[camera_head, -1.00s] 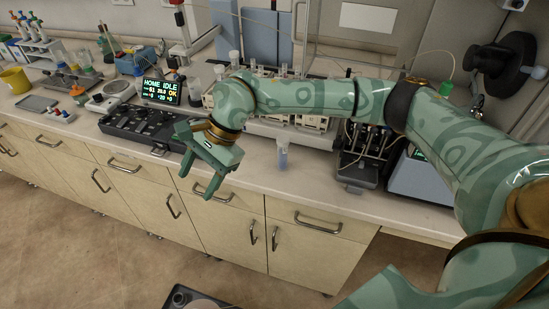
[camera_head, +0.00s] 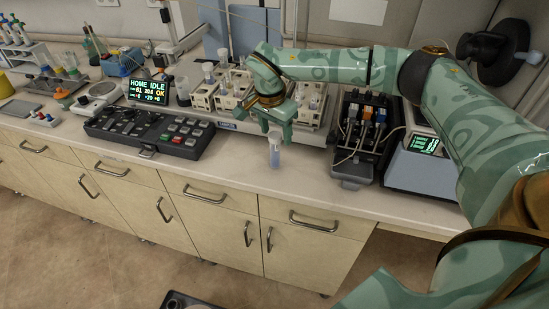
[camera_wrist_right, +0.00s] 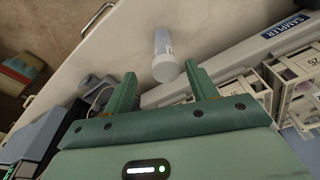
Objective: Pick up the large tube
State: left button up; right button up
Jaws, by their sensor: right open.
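The large tube (camera_head: 275,150) is clear with a bluish lower part and a pale top, and stands upright on the counter near its front edge. In the right wrist view the tube (camera_wrist_right: 164,57) shows its white cap end nearest me, just beyond the fingertips. My right gripper (camera_head: 277,122) is above the tube in the head view, its near finger partly covering the tube's top. In the right wrist view the right gripper (camera_wrist_right: 161,82) is open and empty, the tube apart from both fingers. My left gripper is not in view.
The sampler with its tube racks (camera_head: 238,100) stands just behind the tube. A black pump unit (camera_head: 365,135) is to the right and a black keypad panel (camera_head: 150,130) to the left. Bare counter (camera_head: 235,165) lies in front.

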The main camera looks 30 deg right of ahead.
aim_at(275, 152)
jog(key=f, duration=0.2)
jog(key=f+b, duration=0.1)
jog(key=w+f, duration=0.1)
jog(key=f, duration=0.1)
jog(key=shift+d+f+b, duration=0.3)
jog(key=shift+b, duration=0.05)
jog(key=shift+r, duration=0.1)
jog(key=shift+c, duration=0.4)
grip_shut()
